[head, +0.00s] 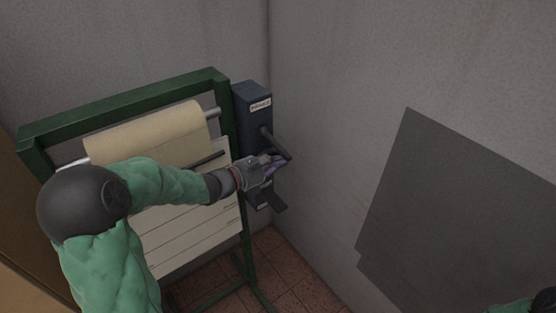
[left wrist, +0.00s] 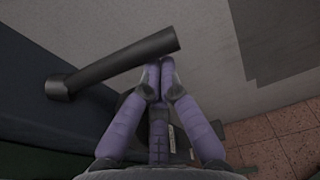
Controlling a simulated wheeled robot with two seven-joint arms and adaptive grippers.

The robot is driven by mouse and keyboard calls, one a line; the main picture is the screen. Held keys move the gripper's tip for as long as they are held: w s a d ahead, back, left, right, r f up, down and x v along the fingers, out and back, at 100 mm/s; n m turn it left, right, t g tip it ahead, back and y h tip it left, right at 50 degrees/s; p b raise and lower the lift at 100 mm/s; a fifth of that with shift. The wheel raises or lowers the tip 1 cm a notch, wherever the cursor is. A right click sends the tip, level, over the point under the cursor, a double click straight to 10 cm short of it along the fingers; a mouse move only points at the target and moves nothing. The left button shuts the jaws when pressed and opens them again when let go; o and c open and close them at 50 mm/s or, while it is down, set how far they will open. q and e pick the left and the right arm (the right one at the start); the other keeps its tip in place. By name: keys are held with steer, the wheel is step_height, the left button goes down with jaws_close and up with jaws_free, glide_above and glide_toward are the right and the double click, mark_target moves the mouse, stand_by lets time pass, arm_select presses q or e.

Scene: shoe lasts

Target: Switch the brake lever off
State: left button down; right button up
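The brake box (head: 254,112) is a dark blue box with a white label, fixed to the right post of a green frame. The dark brake lever (head: 274,143) sticks out of its side and slopes down to the right. In the left wrist view the lever (left wrist: 120,66) runs from its round pivot at left to a free end at upper middle. My left gripper (head: 281,161) is at the lever's free end. Its purple fingers (left wrist: 161,75) have their tips together, just below the lever's end, with nothing visible between them. Whether they touch the lever I cannot tell.
The green frame (head: 122,108) holds a roll of tan paper (head: 150,130) and white lined sheets behind my left arm. A grey wall with a darker panel (head: 455,205) stands at right. The tiled floor (head: 285,270) is clear below the box.

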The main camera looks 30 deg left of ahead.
arm_select(q)
steer(key=shift+r, duration=0.15)
step_height(320, 180, up, 9)
steer(key=n+h+p, duration=0.1)
steer(key=n+p, duration=0.5)
steer(key=p, duration=0.7)
steer(key=shift+p, duration=0.3)
steer(key=shift+d+f, duration=0.1)
steer(key=shift+f, duration=0.1)
